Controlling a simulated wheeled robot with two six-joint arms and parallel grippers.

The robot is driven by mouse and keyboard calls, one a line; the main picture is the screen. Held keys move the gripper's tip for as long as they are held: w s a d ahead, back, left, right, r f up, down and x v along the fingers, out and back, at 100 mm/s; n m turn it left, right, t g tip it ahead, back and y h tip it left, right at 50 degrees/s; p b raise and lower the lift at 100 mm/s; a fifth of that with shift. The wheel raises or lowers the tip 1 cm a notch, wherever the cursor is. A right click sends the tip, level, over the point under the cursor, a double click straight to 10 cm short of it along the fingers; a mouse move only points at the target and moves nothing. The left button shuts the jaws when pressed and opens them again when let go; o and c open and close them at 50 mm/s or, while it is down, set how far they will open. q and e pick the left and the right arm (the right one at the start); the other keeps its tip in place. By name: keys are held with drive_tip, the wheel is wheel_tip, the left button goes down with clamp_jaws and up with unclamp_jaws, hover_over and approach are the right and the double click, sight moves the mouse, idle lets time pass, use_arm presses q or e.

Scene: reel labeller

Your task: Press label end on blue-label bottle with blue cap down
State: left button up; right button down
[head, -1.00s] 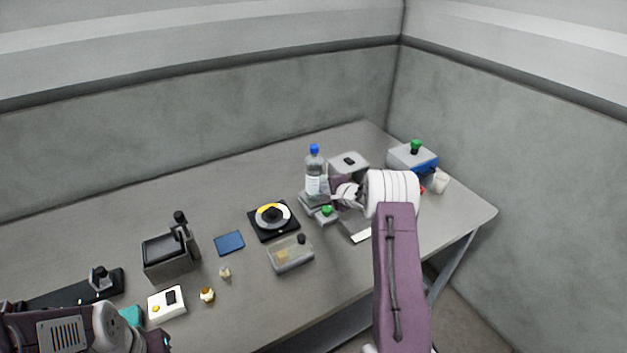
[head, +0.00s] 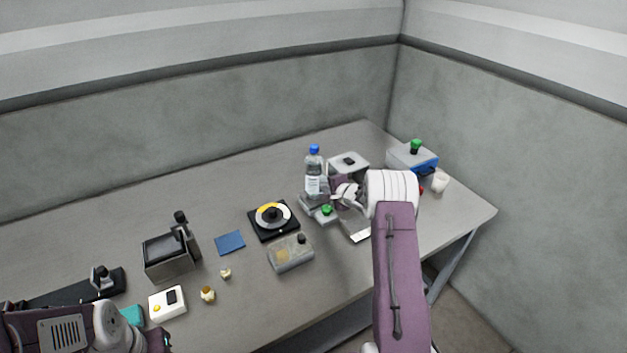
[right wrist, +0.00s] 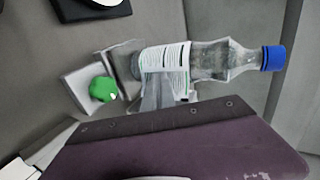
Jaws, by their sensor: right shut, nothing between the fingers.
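The clear bottle with a blue cap (head: 313,149) stands upright in the grey labeller cradle (head: 308,203) at the table's right part. Its white printed label (head: 312,185) faces forward. In the right wrist view the bottle (right wrist: 208,61) lies sideways in the picture, with its label (right wrist: 165,70) wrapped around the body; I cannot tell whether the label end lies flat. My right gripper (head: 337,198) is shut and empty, close beside the bottle's right side. Its purple part fills the lower right wrist view. My left gripper (head: 160,341) is at the bottom left corner, mostly cut off.
A green knob (head: 327,210) sits in front of the bottle. A grey box (head: 347,162) stands behind my right gripper. A blue-grey box with a green knob (head: 415,147) and a white cup (head: 440,182) are farther right. A reel (head: 272,216) and a clear container (head: 291,254) lie left.

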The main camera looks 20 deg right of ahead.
drive_tip(key=p, duration=0.2)
drive_tip(key=shift+w+p, duration=0.2)
drive_tip(key=shift+p, duration=0.15)
idle(4.0)
drive_tip(key=shift+w+d+p, duration=0.1)
drive_tip(key=shift+d+p, duration=0.5)
drive_tip(key=shift+p, duration=0.05)
idle(0.6)
drive_tip(key=s+p, duration=0.2)
drive_tip(key=s, duration=0.4)
drive_tip(key=shift+d+p, duration=0.2)
drive_tip(key=shift+p, duration=0.1)
idle(0.4)
